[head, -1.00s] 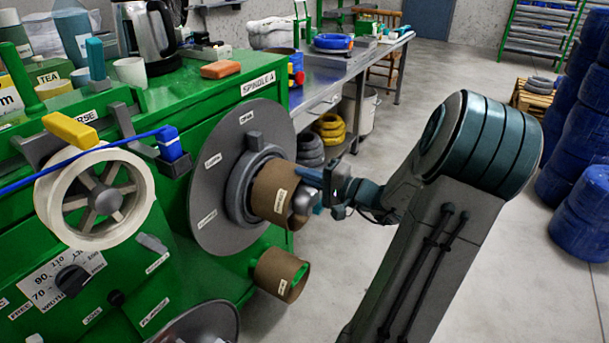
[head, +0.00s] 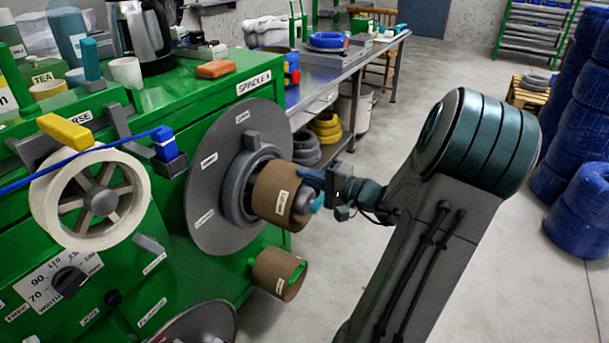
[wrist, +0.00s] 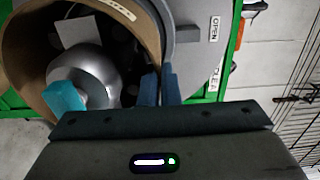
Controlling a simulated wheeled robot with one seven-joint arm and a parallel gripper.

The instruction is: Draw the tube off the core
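The brown cardboard tube (head: 275,187) sits around the core on the grey disc of Spindle A (head: 208,190). The core's silver rounded end (head: 303,201) shows inside the tube's open end, with a teal piece (head: 317,204) at its tip. In the wrist view the tube's rim (wrist: 28,75) curves round the silver core end (wrist: 85,75) and the teal piece (wrist: 64,97). My gripper (head: 309,179) is at the tube's right rim. Its two blue fingers (wrist: 159,88) are close together, one inside and one outside the wall, shut on it.
A second brown tube (head: 277,275) projects from the green machine below. A cream spool wheel (head: 90,200) with a blue cable stands at left. A steel bench (head: 335,80) is behind. Open concrete floor lies right of the tube; blue coils (head: 585,210) stand at far right.

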